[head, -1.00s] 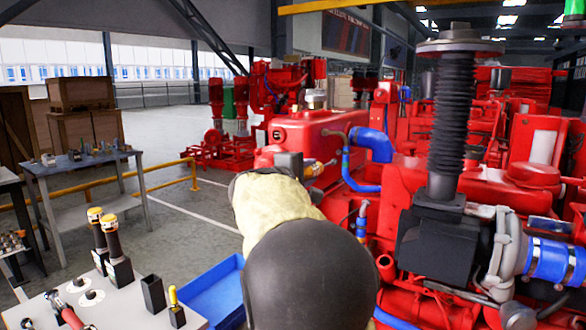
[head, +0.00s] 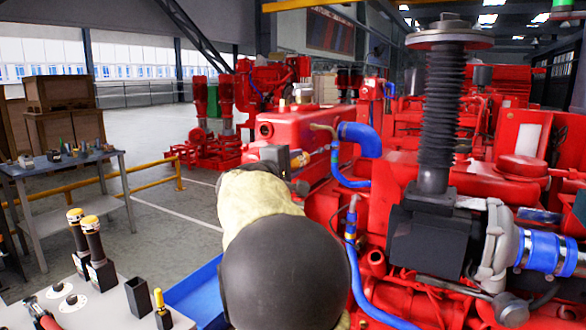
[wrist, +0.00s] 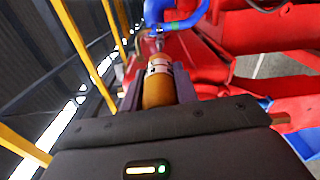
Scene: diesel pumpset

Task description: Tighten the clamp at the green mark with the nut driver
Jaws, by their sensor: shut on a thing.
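My gripper (wrist: 158,92) is shut on the orange handle of the nut driver (wrist: 159,82). In the wrist view the driver's shaft points up and away toward the lower end of a curved blue hose (wrist: 153,14). The tip appears close to the hose end, but I cannot tell whether it touches the clamp. In the head view the driver's orange handle (head: 299,159) shows beyond my arm, left of the thin blue hose (head: 336,160). My arm hides much of the gripper there.
The red engine (head: 400,190) fills the right, with a black bellows column (head: 437,120) and a thick blue hose (head: 547,252). A bench with tools (head: 90,310) and a blue tray (head: 197,295) lie at lower left. Open floor lies behind, past a yellow rail.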

